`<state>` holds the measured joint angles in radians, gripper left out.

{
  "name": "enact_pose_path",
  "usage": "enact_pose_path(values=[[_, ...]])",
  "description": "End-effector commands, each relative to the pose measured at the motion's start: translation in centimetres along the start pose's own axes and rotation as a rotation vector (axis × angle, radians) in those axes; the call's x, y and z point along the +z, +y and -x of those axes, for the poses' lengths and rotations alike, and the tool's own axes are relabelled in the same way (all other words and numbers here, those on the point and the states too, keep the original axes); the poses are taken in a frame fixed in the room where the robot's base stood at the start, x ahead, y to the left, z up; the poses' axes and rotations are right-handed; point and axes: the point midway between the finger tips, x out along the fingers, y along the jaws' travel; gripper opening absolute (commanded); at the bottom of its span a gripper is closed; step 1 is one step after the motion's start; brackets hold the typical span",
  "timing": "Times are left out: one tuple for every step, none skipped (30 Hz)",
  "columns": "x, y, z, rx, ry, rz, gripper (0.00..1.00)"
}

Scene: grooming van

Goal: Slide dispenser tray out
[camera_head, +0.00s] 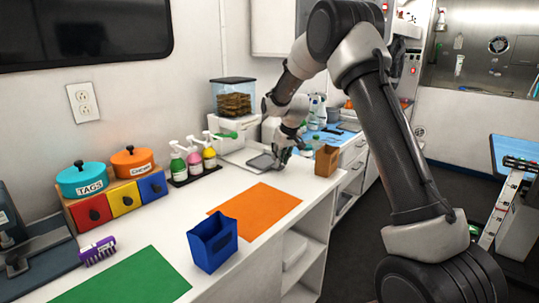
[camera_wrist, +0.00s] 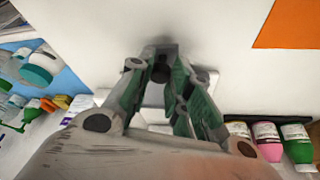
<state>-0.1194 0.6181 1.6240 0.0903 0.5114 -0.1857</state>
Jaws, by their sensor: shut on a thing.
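The dispenser (camera_head: 233,98) has a clear hopper with brown pieces on a white body and stands at the back of the white counter. Its grey tray (camera_head: 262,162) sticks out at the front, low over the counter. My gripper (camera_head: 281,160) is at the tray's front end and is shut on it. In the wrist view my gripper (camera_wrist: 163,72) closes around a small dark part at the tray's end. The pale tray (camera_wrist: 153,96) shows between the fingers; much of it is hidden by them.
Three pump bottles (camera_head: 194,160) stand in a rack left of the dispenser. A brown box (camera_head: 327,160) stands right of my gripper near the counter edge. An orange mat (camera_head: 262,207) and a blue bin (camera_head: 212,244) lie nearer. The counter between mat and tray is clear.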

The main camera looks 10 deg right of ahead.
Motion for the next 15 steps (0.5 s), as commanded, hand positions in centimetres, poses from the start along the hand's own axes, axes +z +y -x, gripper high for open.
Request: enact_pose_path(values=[[0.37,0.16,0.22,0.000,0.000,0.000,0.00],[0.49,0.22,0.27,0.000,0.001,0.000,0.00],[0.61,0.24,0.30,0.000,0.001,0.001,0.00],[0.66,0.25,0.30,0.000,0.001,0.001,0.00],[0.68,0.25,0.29,0.000,0.001,0.001,0.00],[0.67,0.24,0.28,0.000,0.001,0.001,0.00],[0.65,0.24,0.28,0.000,0.001,0.001,0.00],[0.65,0.23,0.28,0.000,0.001,0.001,0.00],[0.64,0.23,0.28,0.000,0.001,0.001,0.00],[0.64,0.23,0.28,0.000,0.001,0.001,0.00],[0.63,0.23,0.28,0.000,0.001,0.001,0.00],[0.63,0.23,0.27,0.000,0.001,0.001,0.23],[0.62,0.23,0.27,0.000,0.001,0.001,0.29],[0.62,0.23,0.27,0.000,0.001,0.001,0.34],[0.62,0.23,0.27,0.000,0.001,0.001,0.42]])
